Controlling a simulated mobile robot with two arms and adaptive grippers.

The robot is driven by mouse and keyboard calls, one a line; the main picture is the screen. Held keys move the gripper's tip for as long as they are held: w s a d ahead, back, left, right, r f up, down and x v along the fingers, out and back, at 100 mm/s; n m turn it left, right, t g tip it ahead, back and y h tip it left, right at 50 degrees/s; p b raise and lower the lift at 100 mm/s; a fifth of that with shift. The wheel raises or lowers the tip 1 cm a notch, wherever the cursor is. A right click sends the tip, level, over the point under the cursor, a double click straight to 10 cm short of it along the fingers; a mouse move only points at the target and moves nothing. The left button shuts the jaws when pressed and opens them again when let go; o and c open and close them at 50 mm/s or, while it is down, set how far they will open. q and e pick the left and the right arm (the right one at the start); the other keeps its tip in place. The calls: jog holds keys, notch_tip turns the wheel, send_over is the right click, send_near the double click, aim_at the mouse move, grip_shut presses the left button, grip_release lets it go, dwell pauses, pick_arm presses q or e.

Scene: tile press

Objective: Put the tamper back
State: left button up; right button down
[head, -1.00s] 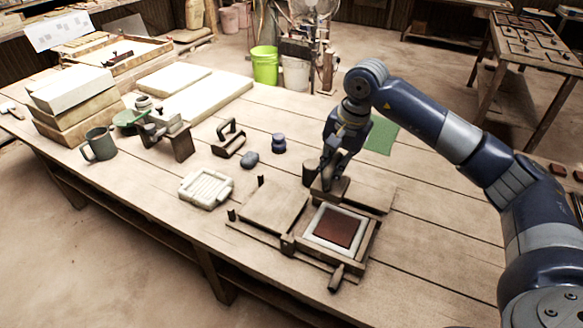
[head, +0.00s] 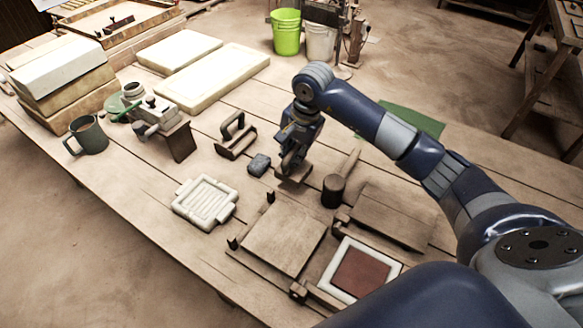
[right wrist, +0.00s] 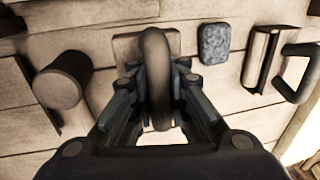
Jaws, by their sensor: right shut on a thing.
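The tamper (head: 293,174) is a brown wooden block with a rounded handle. My right gripper (head: 292,156) is above it, shut on the handle. In the right wrist view the tamper's handle (right wrist: 156,75) stands between the fingers (right wrist: 157,105), with the block beneath it. I cannot tell whether the block touches the table. It is beside a grey-blue sponge-like block (head: 259,164) and behind the wooden press (head: 284,238). My left gripper is not in view.
A mallet (head: 334,190) lies right of the tamper. The press tray with a red-brown tile (head: 361,274) is in front. A handled wooden tool (head: 236,138) is to the left, and a white ribbed mould (head: 205,203) is front left.

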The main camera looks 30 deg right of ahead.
aim_at(293, 169)
jog(key=shift+f, duration=0.8)
notch_tip(293, 169, down, 3)
jog(key=shift+f, duration=0.1)
jog(key=shift+w+f, duration=0.1)
jog(key=shift+f, duration=0.3)
jog(key=c, duration=1.8)
grip_release()
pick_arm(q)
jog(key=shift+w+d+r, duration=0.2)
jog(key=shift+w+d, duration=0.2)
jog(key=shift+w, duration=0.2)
pick_arm(e)
jog(key=shift+o, duration=1.2)
